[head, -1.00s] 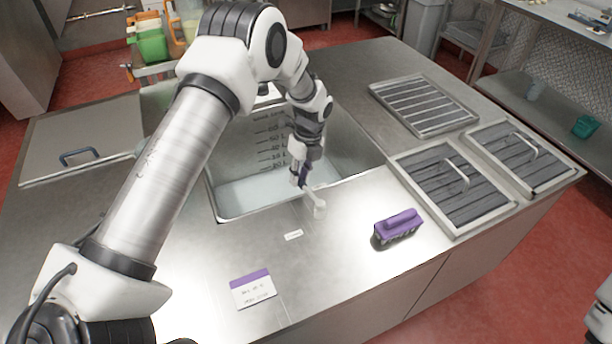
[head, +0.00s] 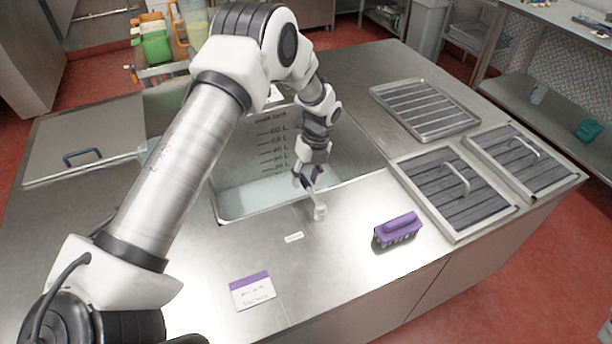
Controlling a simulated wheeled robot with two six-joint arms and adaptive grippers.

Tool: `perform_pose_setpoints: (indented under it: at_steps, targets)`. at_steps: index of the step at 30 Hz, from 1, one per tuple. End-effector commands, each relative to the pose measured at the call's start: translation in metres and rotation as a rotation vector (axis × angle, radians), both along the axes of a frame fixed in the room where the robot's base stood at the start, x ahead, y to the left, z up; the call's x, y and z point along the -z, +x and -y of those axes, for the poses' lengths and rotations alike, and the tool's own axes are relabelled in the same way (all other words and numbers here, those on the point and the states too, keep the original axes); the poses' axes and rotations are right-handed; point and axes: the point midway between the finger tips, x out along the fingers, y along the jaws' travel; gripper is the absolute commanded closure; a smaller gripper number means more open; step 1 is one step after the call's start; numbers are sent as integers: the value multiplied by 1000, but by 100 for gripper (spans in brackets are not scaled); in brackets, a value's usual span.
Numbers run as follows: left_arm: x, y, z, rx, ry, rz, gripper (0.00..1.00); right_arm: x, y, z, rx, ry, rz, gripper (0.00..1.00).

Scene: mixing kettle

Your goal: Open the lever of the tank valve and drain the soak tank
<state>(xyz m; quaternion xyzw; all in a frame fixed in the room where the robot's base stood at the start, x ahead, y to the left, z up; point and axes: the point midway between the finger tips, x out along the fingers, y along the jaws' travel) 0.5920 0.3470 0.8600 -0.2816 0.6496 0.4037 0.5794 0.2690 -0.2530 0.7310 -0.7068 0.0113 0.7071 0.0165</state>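The soak tank (head: 232,203) is a steel basin sunk in the counter, with pale liquid in it and a litre scale on its back wall. The tank valve (head: 319,212) is a small pale fitting at the tank's front right edge. Its lever is small and partly hidden by my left gripper (head: 307,181). That gripper points down at the lever, with its fingers apart and close around or beside it. Contact is too small to make out. My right gripper is not in view.
A purple-topped card (head: 252,291) and a small white label (head: 293,237) lie in front. Slatted racks (head: 450,187) cover the right side. A flat lid (head: 80,135) with a blue handle lies left.

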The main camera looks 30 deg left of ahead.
Motion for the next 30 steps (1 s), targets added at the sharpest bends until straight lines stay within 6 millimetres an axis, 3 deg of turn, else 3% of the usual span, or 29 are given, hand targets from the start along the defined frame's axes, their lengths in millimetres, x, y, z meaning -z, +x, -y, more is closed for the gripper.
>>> perform_pose_setpoints:
  at_steps: [8,11,21,25,30]
  targets:
    - [-6,2,0,0,1,3,54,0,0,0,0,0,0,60]
    - [-20,5,2,1,1,6,54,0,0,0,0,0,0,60]
    - [-100,19,11,2,2,5,54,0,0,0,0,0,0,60]
    - [-115,21,13,0,1,2,54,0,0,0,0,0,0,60]
    - [-118,21,13,0,0,1,54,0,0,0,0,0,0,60]
